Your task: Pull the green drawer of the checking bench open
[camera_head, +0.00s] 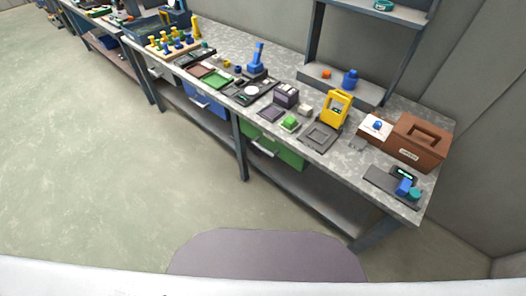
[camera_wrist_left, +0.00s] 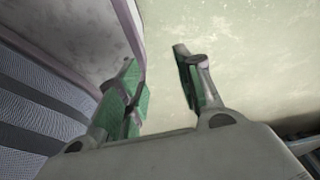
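The green drawer (camera_head: 284,153) sits under the right half of the grey-topped checking bench (camera_head: 352,160) in the head view. A pale handle (camera_head: 262,149) shows on its front, and the drawer looks closed. Neither arm shows in the head view. In the left wrist view my left gripper (camera_wrist_left: 160,85) has its two green-padded fingers apart with nothing between them, and bare pale floor shows beyond. The drawer cannot be made out in that view. My right gripper is not in view.
A blue drawer (camera_head: 206,104) sits under the same bench, to the left. A dark table leg (camera_head: 240,146) stands between the drawers. A yellow device (camera_head: 335,108) and a brown box (camera_head: 416,142) stand on top. The floor (camera_head: 120,170) before the bench is clear.

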